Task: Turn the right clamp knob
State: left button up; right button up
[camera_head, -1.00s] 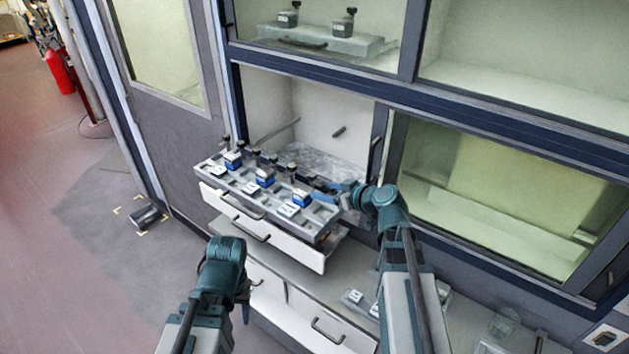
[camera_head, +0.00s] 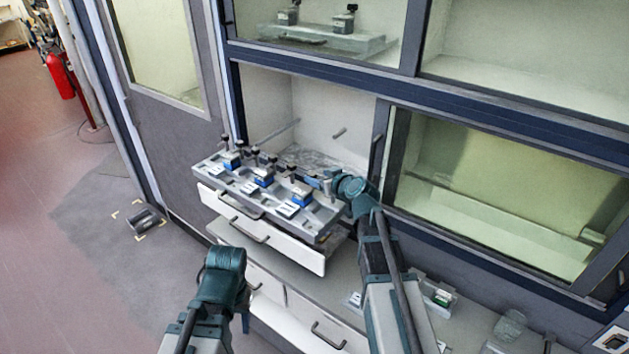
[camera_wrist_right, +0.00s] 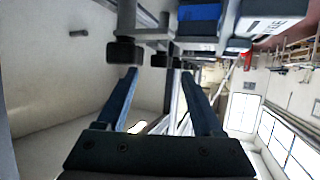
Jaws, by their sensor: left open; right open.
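A grey fixture tray (camera_head: 207,172) with a row of black-knobbed clamps along its back sits on the pulled-out drawer. Blue blocks, including the rightmost one (camera_head: 301,195), sit on it. My right gripper (camera_head: 314,180) is at the tray's right back end, beside the rightmost clamp, and partly hides it. In the right wrist view my right gripper (camera_wrist_right: 158,72) is open, with two blue fingers. One black knob (camera_wrist_right: 160,60) shows between the fingertips; another black knob (camera_wrist_right: 125,52) is by the left fingertip. Contact cannot be told. My left gripper (camera_head: 245,318) hangs low, away from the tray.
The open chamber (camera_head: 330,110) lies behind the tray. A window frame post (camera_head: 377,140) stands close behind my right arm. A glass jar (camera_head: 509,327) and small parts (camera_head: 438,297) are on the bench at the right. A dark object (camera_head: 145,220) lies on the floor at left.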

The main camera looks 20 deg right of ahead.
aim_at(313, 174)
jog(key=shift+b+x, duration=0.45)
jog(key=shift+x, duration=1.35)
grip_shut()
